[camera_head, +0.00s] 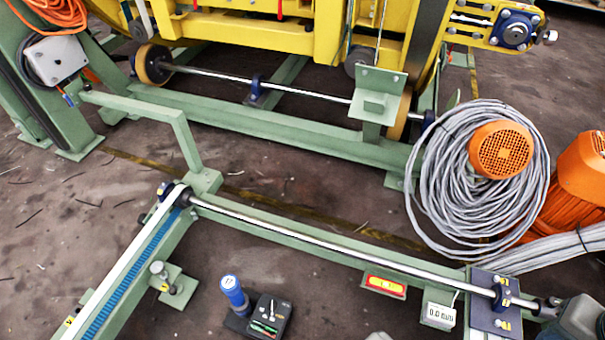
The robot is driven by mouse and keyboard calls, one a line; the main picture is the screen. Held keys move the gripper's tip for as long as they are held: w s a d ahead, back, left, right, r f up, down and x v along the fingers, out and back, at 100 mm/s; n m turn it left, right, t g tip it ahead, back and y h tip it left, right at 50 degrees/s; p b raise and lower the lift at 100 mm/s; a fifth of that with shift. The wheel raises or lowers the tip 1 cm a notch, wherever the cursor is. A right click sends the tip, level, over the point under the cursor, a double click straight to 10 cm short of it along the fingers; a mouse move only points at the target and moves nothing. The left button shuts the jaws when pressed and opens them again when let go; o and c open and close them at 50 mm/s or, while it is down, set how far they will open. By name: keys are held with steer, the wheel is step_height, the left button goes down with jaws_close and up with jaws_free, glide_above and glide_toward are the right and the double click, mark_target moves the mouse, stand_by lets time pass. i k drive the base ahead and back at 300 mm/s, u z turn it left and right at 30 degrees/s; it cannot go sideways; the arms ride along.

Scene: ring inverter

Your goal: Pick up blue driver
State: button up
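A blue cylinder with a pale round top (233,289), which looks like the blue driver, stands near the bottom middle of the head view. It appears upright, and a dark base or block (235,325) shows at its foot. A black case (271,318) with small tools, some with green and red parts, is just right of it. I cannot tell whether the two touch. My gripper does not show in this view.
A green frame with a long steel shaft (340,243) runs behind the cylinder. A rail with a blue toothed strip (130,282) is at left. Floor between case and level is open.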

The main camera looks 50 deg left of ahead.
mark_target(229, 285)
steer(key=u, duration=0.5)
steer(key=k, duration=1.2)
steer(key=u, duration=1.1)
steer(key=i, duration=1.05)
steer(key=u, duration=0.55)
